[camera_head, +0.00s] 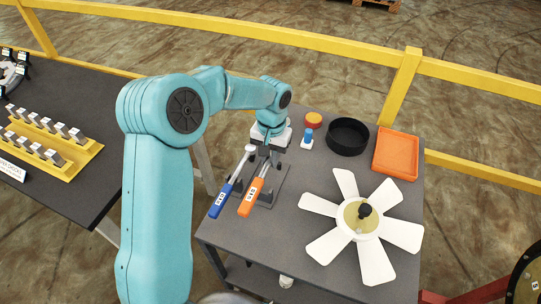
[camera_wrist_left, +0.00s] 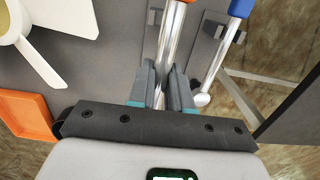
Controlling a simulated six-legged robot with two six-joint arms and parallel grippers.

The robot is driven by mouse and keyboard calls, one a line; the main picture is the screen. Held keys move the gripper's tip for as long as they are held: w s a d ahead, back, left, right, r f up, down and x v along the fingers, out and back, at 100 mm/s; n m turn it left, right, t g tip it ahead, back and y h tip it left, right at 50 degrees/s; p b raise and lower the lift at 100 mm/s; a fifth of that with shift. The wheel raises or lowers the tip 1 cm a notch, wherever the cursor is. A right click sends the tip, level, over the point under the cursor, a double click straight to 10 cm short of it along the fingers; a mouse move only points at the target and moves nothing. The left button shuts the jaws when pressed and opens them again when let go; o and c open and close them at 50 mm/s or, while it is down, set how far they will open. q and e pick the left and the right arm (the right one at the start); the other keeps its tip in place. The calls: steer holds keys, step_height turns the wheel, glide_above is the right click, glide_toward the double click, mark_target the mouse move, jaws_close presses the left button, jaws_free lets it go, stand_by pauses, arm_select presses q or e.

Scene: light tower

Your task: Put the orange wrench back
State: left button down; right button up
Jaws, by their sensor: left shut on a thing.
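The orange wrench (camera_head: 252,197) has an orange handle with a label and a bright metal shaft; it lies tilted over a grey holder plate (camera_head: 283,180). My left gripper (camera_head: 268,142) is shut on the wrench's shaft. In the left wrist view, the two fingers (camera_wrist_left: 165,88) stand on either side of the metal shaft, with the orange handle (camera_wrist_left: 182,1) cut off at the top edge. A blue wrench (camera_head: 221,203) lies beside it on the left, apart from the fingers. The holder's slots are partly hidden by the wrenches and my gripper. My right gripper is not in view.
A white fan (camera_head: 372,262) fills the table's front right. Behind it are an orange tray (camera_head: 396,153), a black bowl (camera_head: 347,137), a red-orange disc (camera_head: 313,119) and a small blue-topped item (camera_head: 307,139). A dark table (camera_head: 75,190) stands left; a yellow rail (camera_head: 407,80) runs behind.

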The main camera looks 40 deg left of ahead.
arm_select(q)
step_height(320, 180, down, 6)
steer(key=b, duration=0.4)
steer(key=shift+w, duration=0.1)
steer(key=shift+r, duration=0.15)
stand_by(0.6)
steer(key=shift+f+b, duration=1.25)
steer(key=shift+f, duration=0.2)
steer(key=c, duration=1)
jaws_free()
steer(key=shift+r, duration=0.1)
